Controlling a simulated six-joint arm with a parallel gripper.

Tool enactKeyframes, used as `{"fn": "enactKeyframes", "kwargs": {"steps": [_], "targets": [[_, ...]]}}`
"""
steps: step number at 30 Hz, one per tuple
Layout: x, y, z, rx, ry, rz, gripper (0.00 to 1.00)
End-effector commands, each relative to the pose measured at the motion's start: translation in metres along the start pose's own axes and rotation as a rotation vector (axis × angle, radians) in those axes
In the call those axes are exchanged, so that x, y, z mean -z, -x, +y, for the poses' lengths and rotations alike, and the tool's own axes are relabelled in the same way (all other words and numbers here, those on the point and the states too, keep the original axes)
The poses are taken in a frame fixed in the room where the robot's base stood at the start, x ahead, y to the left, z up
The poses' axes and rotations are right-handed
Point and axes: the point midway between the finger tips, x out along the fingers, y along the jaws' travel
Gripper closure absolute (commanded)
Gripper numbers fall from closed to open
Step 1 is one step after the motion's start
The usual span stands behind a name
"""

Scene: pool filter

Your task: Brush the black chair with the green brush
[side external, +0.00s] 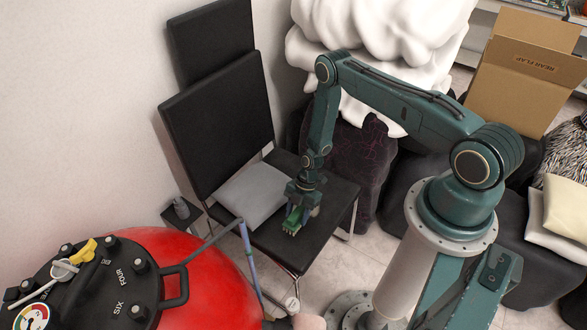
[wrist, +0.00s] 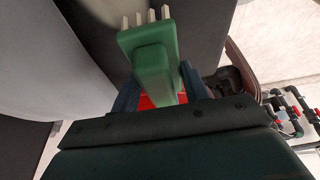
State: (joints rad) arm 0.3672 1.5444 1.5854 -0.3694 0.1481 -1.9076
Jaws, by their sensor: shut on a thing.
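The black chair (side external: 330,197) stands against the wall, with a light grey cushion (side external: 252,194) on the left part of its seat. My gripper (side external: 301,213) is low over the front part of the seat, to the right of the cushion. It is shut on the green brush (side external: 293,220), which also shows in the wrist view (wrist: 152,62). Pale bristle tufts stick out from the brush head at the top of the wrist view. The brush is at or just above the seat; I cannot tell whether the bristles touch it. My fingers (wrist: 160,95) are partly hidden behind the brush.
A red pool filter (side external: 215,270) with a black lid and a handle stands in front at the lower left. White draped bulk (side external: 375,30) is behind my arm. A cardboard box (side external: 525,75) and pale cushions (side external: 565,205) are at the right. A second black chair back (side external: 212,38) stands behind.

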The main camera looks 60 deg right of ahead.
Motion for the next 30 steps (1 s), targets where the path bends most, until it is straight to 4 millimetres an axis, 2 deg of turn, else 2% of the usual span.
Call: {"fn": "enactKeyframes", "kwargs": {"steps": [30], "targets": [[-0.007, -0.017, 0.0, 0.001, 0.0, 0.0, 0.73]]}}
